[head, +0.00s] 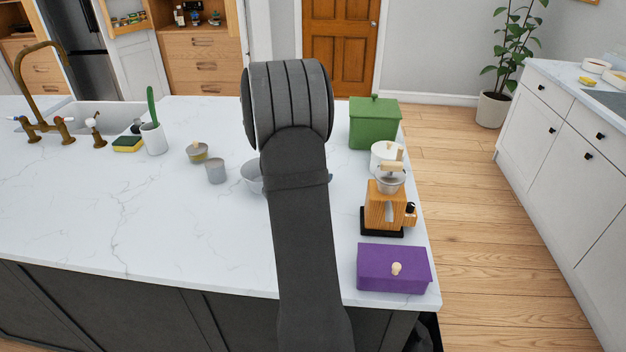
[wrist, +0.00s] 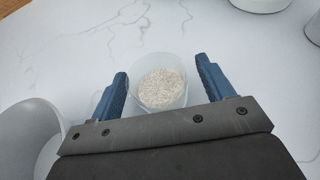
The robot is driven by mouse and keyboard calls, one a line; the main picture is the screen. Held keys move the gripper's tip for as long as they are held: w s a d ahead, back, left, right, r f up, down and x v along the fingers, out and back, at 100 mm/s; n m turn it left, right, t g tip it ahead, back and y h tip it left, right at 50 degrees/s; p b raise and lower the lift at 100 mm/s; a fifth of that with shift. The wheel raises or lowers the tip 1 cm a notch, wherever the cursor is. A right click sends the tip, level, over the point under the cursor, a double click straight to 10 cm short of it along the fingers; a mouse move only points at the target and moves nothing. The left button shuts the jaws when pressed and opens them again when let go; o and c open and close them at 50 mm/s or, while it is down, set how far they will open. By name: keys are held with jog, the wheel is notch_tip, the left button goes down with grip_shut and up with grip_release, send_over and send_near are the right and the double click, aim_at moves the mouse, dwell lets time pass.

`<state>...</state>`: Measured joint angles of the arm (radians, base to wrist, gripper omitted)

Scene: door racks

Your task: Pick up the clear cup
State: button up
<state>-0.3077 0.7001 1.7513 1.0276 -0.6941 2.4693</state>
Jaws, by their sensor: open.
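A clear, see-through cup (wrist: 162,104) holding pale grainy contents stands on the white marble counter in the wrist view. My gripper (wrist: 161,66) is open, with one blue finger on each side of the cup. The cup sits between the fingers, and a gap shows at each side. Its lower part is partly hidden by my gripper's dark body. In the head view, my arm hides the gripper and I cannot make out the clear cup.
A pale bowl (head: 251,175) is partly behind my arm. A green box (head: 374,124), white pot (head: 384,154), wooden grinder (head: 386,208) and purple box (head: 393,270) line the right edge. The counter's front left is clear.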

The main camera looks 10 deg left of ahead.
jog(key=shift+x, duration=1)
jog(key=c, duration=1.1)
jog(key=shift+r, duration=0.15)
